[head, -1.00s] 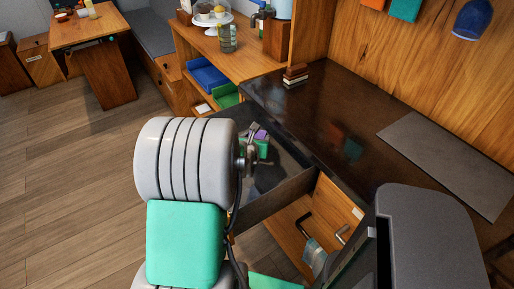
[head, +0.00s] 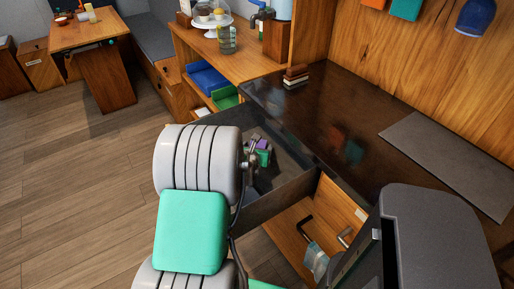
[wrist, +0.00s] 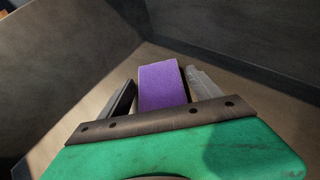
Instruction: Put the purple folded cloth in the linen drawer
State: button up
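The purple folded cloth (wrist: 162,86) is between the two fingers of my gripper (wrist: 160,82) in the wrist view, standing out past the brown finger mount. The gripper appears shut on it, though the contact at the finger pads is partly shadowed. In the head view the cloth (head: 262,144) is a small purple patch within the open dark-walled drawer (head: 285,195) under the counter, beside my gripper (head: 256,150). Grey drawer walls (wrist: 60,75) surround the gripper in the wrist view. Whether the cloth touches the drawer floor is unclear.
A dark countertop (head: 330,130) extends right of the drawer, with a grey mat (head: 450,160) and a small stack of blocks (head: 296,76). A lower wooden drawer (head: 300,235) is also open. A shelf with blue (head: 208,80) and green trays stands behind.

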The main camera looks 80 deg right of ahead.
jog(key=shift+o, duration=0.4)
jog(key=shift+r, duration=0.2)
jog(key=shift+a+r, duration=0.2)
jog(key=shift+a, duration=0.05)
jog(key=p+v, duration=0.2)
jog(key=v, duration=0.9)
jog(key=shift+a, duration=0.2)
